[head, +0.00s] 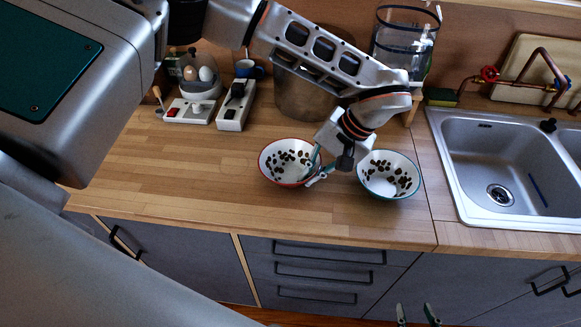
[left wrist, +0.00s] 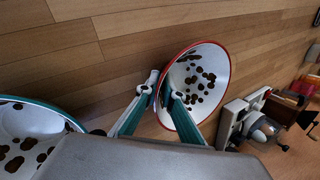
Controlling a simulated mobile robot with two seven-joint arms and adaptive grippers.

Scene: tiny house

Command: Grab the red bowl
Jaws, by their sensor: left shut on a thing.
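The red bowl (head: 283,160), white inside with dark spots and a red rim, is on the wooden counter, left of a second spotted bowl. I cannot tell whether it is raised at all. My left gripper (head: 314,169) is shut on its right rim, one finger inside and one outside. The left wrist view shows the red bowl (left wrist: 215,70) with its rim between the teal fingertips (left wrist: 161,88).
The teal-rimmed bowl (head: 388,176) stands close to the right of my left gripper. A sink (head: 490,150) lies further right. A large pot (head: 303,98), a power strip (head: 235,105) and an egg holder (head: 200,84) stand behind. The counter's left front is clear.

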